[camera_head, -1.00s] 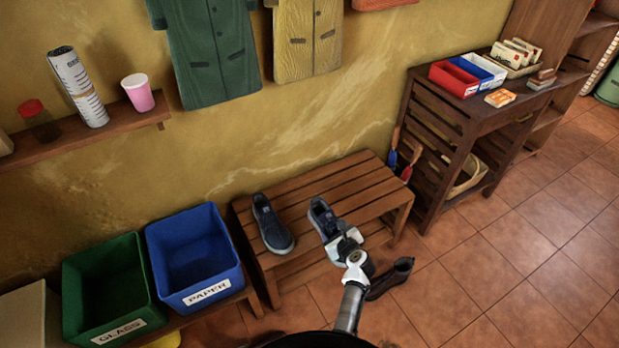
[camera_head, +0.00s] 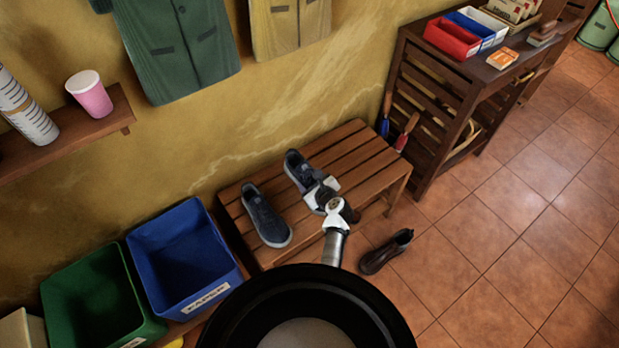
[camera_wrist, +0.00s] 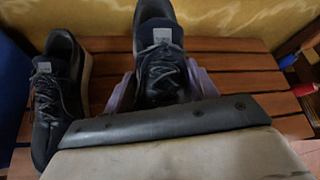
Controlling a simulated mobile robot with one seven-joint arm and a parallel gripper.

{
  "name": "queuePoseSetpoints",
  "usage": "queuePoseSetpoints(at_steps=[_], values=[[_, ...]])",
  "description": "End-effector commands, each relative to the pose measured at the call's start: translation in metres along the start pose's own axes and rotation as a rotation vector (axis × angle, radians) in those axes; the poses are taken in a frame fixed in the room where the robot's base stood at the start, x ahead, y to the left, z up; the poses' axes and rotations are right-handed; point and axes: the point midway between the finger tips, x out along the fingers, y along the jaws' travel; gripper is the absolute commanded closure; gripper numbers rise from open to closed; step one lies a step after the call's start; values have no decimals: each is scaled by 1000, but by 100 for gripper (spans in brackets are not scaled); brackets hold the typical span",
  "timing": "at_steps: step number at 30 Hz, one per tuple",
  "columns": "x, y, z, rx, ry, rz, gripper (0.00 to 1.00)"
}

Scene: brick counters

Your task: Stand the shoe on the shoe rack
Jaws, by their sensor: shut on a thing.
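The wooden slatted shoe rack (camera_head: 345,146) stands against the yellow wall. A matching shoe (camera_head: 265,216) stands upright on the rack to the left, also in the wrist view (camera_wrist: 56,95).
A dark brown boot (camera_head: 386,251) lies on the tiled floor right of my arm. A blue paper bin (camera_head: 187,262) and a green bin (camera_head: 92,299) stand left of the rack. The rack's right part is clear. A dark wooden cabinet (camera_head: 440,98) stands at right.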

Motion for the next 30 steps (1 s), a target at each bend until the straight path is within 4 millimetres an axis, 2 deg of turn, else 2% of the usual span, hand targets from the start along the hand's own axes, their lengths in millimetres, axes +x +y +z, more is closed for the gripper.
queuePoseSetpoints(at_steps=[16, 30], values=[[27, 18, -47, -1, -1, -1, 71], [29, 19, -51, -1, -1, -1, 71]])
